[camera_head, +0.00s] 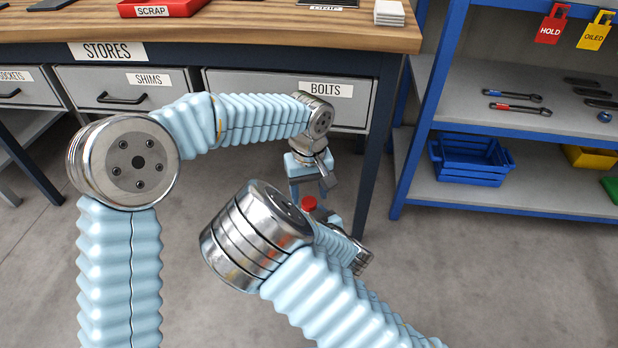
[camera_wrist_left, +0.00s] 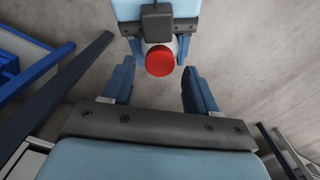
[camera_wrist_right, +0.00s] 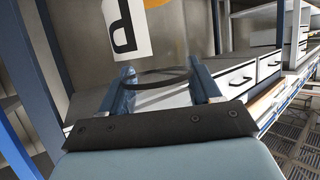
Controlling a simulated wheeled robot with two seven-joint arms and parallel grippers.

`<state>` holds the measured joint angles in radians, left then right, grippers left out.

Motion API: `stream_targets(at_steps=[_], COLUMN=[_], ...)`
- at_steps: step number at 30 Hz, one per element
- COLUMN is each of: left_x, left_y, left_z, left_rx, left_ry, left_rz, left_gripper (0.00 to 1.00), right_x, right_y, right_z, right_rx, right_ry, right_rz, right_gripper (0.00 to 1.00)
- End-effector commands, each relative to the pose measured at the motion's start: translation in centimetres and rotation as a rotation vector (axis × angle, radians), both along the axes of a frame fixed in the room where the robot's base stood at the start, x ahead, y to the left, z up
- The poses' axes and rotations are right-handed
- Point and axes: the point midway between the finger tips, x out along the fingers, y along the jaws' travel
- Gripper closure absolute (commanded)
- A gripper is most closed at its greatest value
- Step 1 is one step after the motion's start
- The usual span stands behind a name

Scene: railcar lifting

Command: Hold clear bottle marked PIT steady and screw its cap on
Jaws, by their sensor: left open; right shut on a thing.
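The clear bottle (camera_wrist_right: 172,45) is see-through, with a white label (camera_wrist_right: 126,28) partly readable as "P" in the right wrist view. My right gripper (camera_wrist_right: 163,80) is shut on it. The red cap (camera_head: 309,203) is at the bottle's top; it also shows from above in the left wrist view (camera_wrist_left: 160,60). I cannot tell how tightly it sits. My left gripper (camera_head: 309,192) points down over the cap, open. In the left wrist view its fingers (camera_wrist_left: 158,76) stand apart on either side, with the cap just beyond their tips. In the head view my right arm hides most of the bottle.
The workbench (camera_head: 240,37) with labelled drawers stands behind my grippers, its dark leg (camera_head: 369,160) close by on the right. A blue shelf unit (camera_head: 420,130) with spanners and a blue crate (camera_head: 470,160) stands farther right. The floor below is clear.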

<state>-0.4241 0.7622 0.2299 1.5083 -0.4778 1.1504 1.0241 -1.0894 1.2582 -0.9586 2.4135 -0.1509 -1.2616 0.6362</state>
Motion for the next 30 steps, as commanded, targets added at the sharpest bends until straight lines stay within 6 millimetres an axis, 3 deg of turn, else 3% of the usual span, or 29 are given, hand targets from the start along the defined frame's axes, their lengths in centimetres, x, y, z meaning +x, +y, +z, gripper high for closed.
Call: stream_targets(at_steps=[6, 17, 28, 29, 30], left_x=[0.0, 0.0, 0.0, 0.0, 0.0], left_y=[0.0, 0.0, 0.0, 0.0, 0.0], left_z=[-2.1, -2.4, -2.4, -2.4, -2.4], left_rx=[0.0, -0.001, -0.001, -0.001, -0.001], left_ry=[0.0, -0.001, -0.001, -0.001, -0.001], left_rz=[0.0, 0.0, 0.0, 0.0, 0.0], left_gripper=[0.42, 0.43, 1.0, 0.61, 0.55], right_x=[0.0, 0.0, 0.0, 0.0, 0.0], right_y=[0.0, 0.0, 0.0, 0.0, 0.0], right_z=[0.0, 0.0, 0.0, 0.0, 0.0], right_rx=[0.0, 0.0, 0.0, 0.0, 0.0], right_ry=[0.0, 0.0, 0.0, 0.0, 0.0], right_rz=[0.0, 0.0, 0.0, 0.0, 0.0], right_gripper=[1.0, 1.0, 1.0, 1.0, 1.0])
